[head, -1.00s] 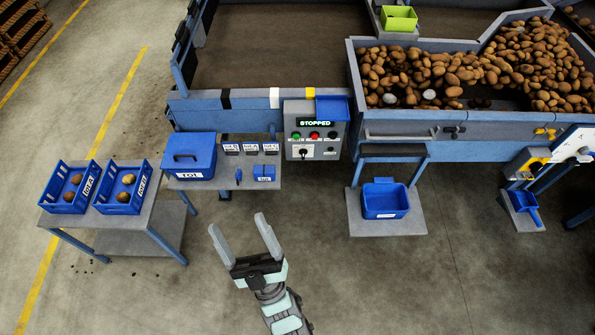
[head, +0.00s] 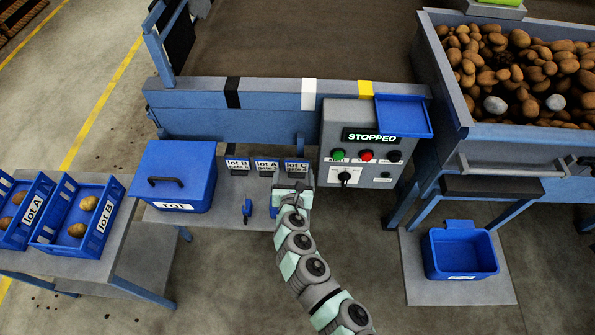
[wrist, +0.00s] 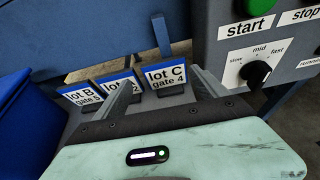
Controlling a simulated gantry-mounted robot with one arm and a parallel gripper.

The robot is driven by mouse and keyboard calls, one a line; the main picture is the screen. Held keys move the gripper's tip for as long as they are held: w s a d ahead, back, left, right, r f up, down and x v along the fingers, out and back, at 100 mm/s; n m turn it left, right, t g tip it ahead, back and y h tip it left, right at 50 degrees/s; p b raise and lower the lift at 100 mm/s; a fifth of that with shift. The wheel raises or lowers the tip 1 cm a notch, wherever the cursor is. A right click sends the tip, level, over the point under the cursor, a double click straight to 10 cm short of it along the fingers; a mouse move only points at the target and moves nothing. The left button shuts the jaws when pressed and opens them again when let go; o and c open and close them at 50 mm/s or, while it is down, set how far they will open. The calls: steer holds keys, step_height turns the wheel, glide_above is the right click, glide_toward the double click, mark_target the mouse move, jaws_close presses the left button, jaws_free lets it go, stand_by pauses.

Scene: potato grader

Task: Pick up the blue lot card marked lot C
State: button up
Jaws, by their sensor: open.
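The lot C card (head: 297,165) stands in a dark holder at the right end of a row of cards on the grey side shelf. It is white with a blue top band. In the wrist view the lot C card (wrist: 166,76) reads "lot C gate 4" and shows between the two fingers of my gripper (wrist: 162,88), beyond them. My gripper (head: 292,188) is open and empty, just in front of the card in the head view. The lot A card (head: 266,165) and the lot B card (head: 237,164) stand to its left. The left finger partly covers the lot A card in the wrist view.
The control panel (head: 362,112), reading STOPPED, is close on the right. A lidded blue box (head: 172,178) marked rot stands left of the cards. Small blue items (head: 247,209) lie on the shelf's front. A blue rail (head: 250,123) runs behind.

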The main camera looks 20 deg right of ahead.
steer(key=x, duration=0.3)
steer(key=b+x, duration=0.1)
steer(key=x, duration=0.1)
steer(key=shift+w+d+f, duration=0.1)
steer(key=shift+d+f, duration=0.05)
steer(key=shift+d, duration=0.25)
steer(key=shift+b+x, duration=1.25)
steer(key=shift+x, duration=1.55)
steer(key=shift+c, duration=0.4)
steer(key=c, duration=0.9)
steer(key=shift+c, duration=0.2)
step_height(320, 180, up, 8)
steer(key=p, duration=0.6)
glide_toward(297, 163)
steer(key=v, duration=0.5)
steer(key=shift+s+a+r, duration=0.2)
steer(key=shift+s+a, duration=0.05)
steer(key=shift+a, duration=0.1)
